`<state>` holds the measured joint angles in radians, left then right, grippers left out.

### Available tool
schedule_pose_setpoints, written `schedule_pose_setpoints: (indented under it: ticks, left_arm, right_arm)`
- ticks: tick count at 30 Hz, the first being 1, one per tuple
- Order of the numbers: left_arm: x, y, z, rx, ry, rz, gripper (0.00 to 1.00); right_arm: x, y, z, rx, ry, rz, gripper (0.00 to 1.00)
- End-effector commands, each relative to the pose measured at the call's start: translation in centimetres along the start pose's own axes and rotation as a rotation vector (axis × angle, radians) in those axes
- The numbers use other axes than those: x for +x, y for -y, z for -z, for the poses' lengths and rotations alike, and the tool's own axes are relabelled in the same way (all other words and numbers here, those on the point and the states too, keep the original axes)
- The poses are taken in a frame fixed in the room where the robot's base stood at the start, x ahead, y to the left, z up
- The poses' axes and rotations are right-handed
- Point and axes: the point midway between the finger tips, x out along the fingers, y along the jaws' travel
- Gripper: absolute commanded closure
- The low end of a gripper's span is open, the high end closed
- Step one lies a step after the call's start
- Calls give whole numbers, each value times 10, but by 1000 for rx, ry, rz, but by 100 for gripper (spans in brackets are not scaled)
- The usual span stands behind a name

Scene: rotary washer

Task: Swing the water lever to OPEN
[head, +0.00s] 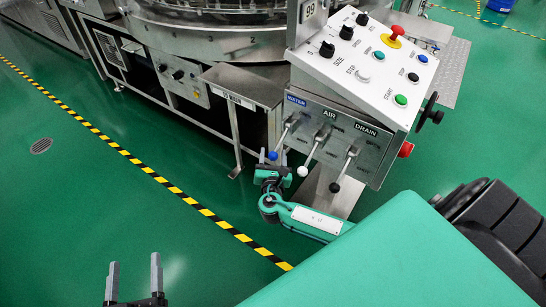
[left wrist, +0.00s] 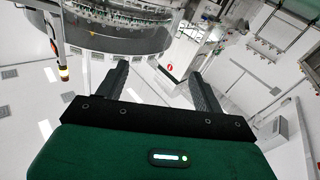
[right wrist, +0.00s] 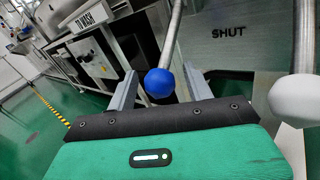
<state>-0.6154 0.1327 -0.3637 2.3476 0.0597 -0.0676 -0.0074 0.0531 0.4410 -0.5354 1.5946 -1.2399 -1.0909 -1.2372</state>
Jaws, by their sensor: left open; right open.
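The water lever (head: 284,133) hangs under the WATER label on the slanted grey panel, its rod tilted down and left to a blue ball knob (head: 272,155). In the right wrist view the blue knob (right wrist: 160,82) sits between the two fingers of my right gripper (right wrist: 158,90), with gaps showing at its sides. My right gripper (head: 273,159) is open around the knob. The word SHUT (right wrist: 228,32) shows on the panel right of the rod. My left gripper (head: 135,277) is open and empty over the green floor, far from the panel; its fingers also show in the left wrist view (left wrist: 158,72).
The AIR lever with a white knob (head: 302,171) and the DRAIN lever with a black knob (head: 334,187) hang to the right of the water lever. A white control box (head: 363,65) with buttons sits above. The floor (head: 75,215) at left is clear.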

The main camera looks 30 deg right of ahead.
Motion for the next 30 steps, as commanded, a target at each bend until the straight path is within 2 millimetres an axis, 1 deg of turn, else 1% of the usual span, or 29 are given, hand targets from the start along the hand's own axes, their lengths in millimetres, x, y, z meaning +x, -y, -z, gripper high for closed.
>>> schedule_pose_setpoints:
  ticks: [5, 6, 11, 12, 14, 21, 23, 24, 29, 30]
  left_arm:
    - [0, 0, 0, 0, -1, 0, 31]
    - [0, 0, 0, 0, -1, 0, 31]
    - [0, 0, 0, 0, 0, 0, 31]
    - [0, 0, 0, 0, 0, 0, 31]
    - [0, 0, 0, 0, 0, 0, 31]
    - [0, -1, 0, -1, 8, -1, 31]
    - [-1, -1, -3, -4, 28, -1, 31]
    - [-4, -3, -12, -10, 69, 0, 31]
    - [-19, -11, -42, -34, 230, -6, 31]
    - [-25, -13, -51, -42, 282, -9, 31]
  right_arm:
    - [0, 0, 0, 0, 0, 0, 48]
    - [0, 0, 0, 0, 0, 0, 50]
    - [0, 0, 0, 0, 0, 0, 81]
    - [0, 0, 0, 0, 0, 0, 89]
    - [0, 0, 0, 0, 0, 0, 100]
    - [0, 0, -1, 2, -2, 1, 100]
    - [-1, 0, -1, 3, -5, 1, 100]
    - [-1, -1, -2, 5, -8, 2, 100]
    - [-2, -2, -5, 16, -24, 4, 100]
    - [-3, -2, -6, 20, -29, 5, 100]
